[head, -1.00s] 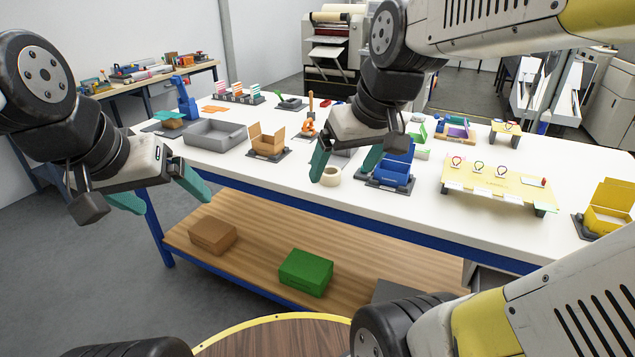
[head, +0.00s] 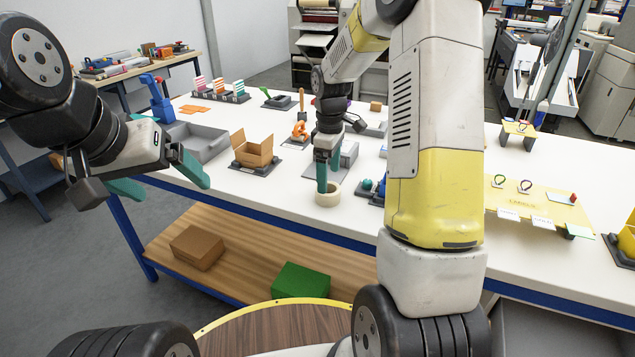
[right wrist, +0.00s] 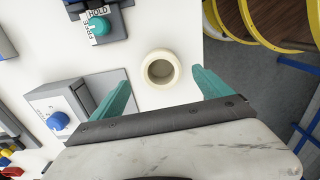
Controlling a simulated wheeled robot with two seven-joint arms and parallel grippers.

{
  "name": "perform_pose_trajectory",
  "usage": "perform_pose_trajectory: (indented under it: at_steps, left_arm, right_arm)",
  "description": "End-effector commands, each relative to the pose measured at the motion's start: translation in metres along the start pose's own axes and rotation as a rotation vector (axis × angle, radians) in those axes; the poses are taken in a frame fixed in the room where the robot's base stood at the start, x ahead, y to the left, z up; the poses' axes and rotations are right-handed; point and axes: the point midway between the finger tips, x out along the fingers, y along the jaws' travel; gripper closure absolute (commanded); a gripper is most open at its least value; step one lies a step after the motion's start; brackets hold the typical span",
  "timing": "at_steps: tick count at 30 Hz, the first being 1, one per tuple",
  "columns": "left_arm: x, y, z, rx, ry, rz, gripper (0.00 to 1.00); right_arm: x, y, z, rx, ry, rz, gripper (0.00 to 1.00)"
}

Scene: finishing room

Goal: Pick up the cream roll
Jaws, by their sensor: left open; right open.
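The cream roll (head: 328,198) stands on the white table near its front edge. It also shows in the right wrist view (right wrist: 161,52) as a ring with a round hollow, lying ahead of the fingertips and roughly between their lines. My right gripper (head: 327,172) is open and points down over the roll in the head view. In the right wrist view my right gripper (right wrist: 158,82) has its teal fingers wide apart with nothing between them. Contact with the roll cannot be told. My left gripper (head: 166,183) is open and empty, left of the table's front edge.
A cardboard box (head: 254,149) and a grey tray (head: 208,147) stand left of the roll. A grey block with a blue knob (right wrist: 61,108) stands close to my right gripper. My right arm hides part of the table. A green box (head: 300,281) is on the lower shelf.

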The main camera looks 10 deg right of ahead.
Motion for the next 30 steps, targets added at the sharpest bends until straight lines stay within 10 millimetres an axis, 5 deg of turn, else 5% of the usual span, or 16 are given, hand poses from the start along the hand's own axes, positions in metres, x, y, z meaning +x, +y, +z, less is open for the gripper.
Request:
perform_pose_trajectory:
  at_steps: [12, 20, 30]
  left_arm:
    - [0.0, 0.0, 0.0, 0.0, 0.0, 0.0, 0.1]
    - [0.0, 0.0, 0.0, 0.0, 0.0, 0.0, 0.1]
    - [0.0, 0.0, 0.0, 0.0, 0.0, 0.0, 0.1]
  right_arm:
    - [0.054, -0.002, -0.001, 0.002, -0.001, -0.001, 0.11]
    - [0.058, -0.001, -0.001, 0.002, 0.001, 0.001, 0.11]
    - [0.057, -0.001, -0.001, 0.003, 0.001, 0.001, 0.74]
